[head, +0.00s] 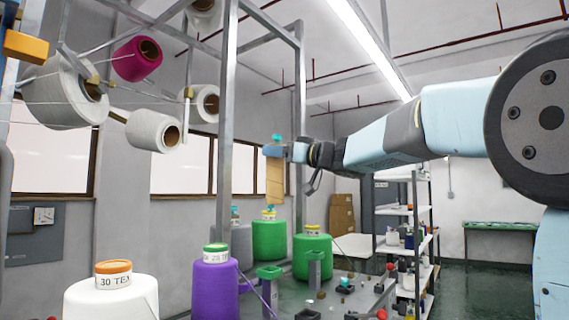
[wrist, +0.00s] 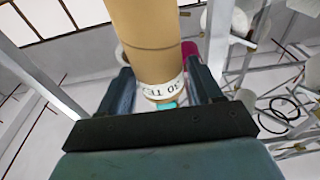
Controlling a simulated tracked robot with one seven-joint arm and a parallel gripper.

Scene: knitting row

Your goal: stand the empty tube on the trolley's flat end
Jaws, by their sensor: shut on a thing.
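The empty tube (head: 275,184) is a bare tan cardboard tube, upright in the air in the head view, with teal showing at its top and bottom. My gripper (head: 273,151) is shut on it near its upper end. In the wrist view the tube (wrist: 155,30) passes between the two dark fingers of my gripper (wrist: 158,75). A white band with dark lettering and a bit of teal show at its near end. I cannot make out the trolley or its flat end in either view.
Green cones (head: 313,257) and a purple cone (head: 216,287) stand below, with a white cone (head: 110,299) at front left. A grey metal frame (head: 228,110) rises close to the left of the tube. White spools (head: 155,129) and a magenta spool (head: 137,60) hang upper left.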

